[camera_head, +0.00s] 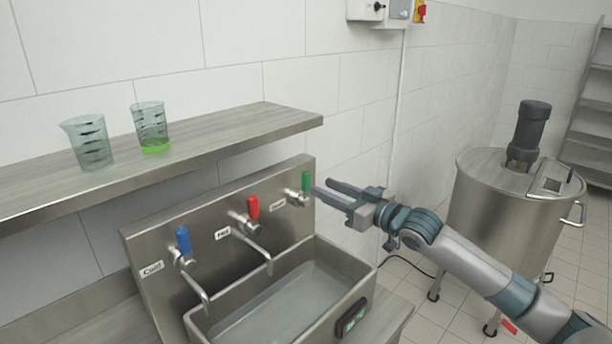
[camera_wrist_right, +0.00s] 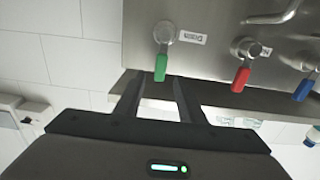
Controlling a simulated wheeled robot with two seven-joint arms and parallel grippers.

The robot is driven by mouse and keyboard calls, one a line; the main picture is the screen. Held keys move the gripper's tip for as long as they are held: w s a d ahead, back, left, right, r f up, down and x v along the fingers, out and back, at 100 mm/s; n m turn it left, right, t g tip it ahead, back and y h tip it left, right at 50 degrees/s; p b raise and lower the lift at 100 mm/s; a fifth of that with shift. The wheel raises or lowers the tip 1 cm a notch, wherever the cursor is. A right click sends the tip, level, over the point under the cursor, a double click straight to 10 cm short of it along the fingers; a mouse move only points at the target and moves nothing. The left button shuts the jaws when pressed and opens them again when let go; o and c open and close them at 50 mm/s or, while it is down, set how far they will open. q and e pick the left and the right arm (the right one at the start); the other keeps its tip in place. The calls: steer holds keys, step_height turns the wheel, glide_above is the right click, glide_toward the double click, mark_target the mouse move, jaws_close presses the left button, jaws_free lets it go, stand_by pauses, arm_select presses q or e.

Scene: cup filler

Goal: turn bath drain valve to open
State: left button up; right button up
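The drain valve has a green handle (camera_head: 306,181) standing upright at the right end of the steel back panel, with a label beside it. In the right wrist view the drain handle (camera_wrist_right: 160,67) appears upside down, just beyond my fingertips. My right gripper (camera_head: 322,190) comes in from the right and is open, its fingers pointing at the green handle. In the wrist view the gripper (camera_wrist_right: 157,84) has a clear gap between its fingers, roughly in line with the handle; contact cannot be told. My left gripper is not in view.
A red-handled hot valve (camera_head: 252,207) and a blue-handled cold valve (camera_head: 183,240) sit left of the drain valve. The steel basin (camera_head: 361,262) lies below. A wooden shelf (camera_head: 225,132) with two beakers is above. A steel tank (camera_head: 498,215) stands at right.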

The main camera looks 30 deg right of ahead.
mark_target(308, 181)
steer(key=p+x, duration=0.2)
steer(key=x, duration=0.5)
steer(key=shift+w+a+p, duration=0.15)
steer(key=shift+w+p, duration=0.2)
jaws_close()
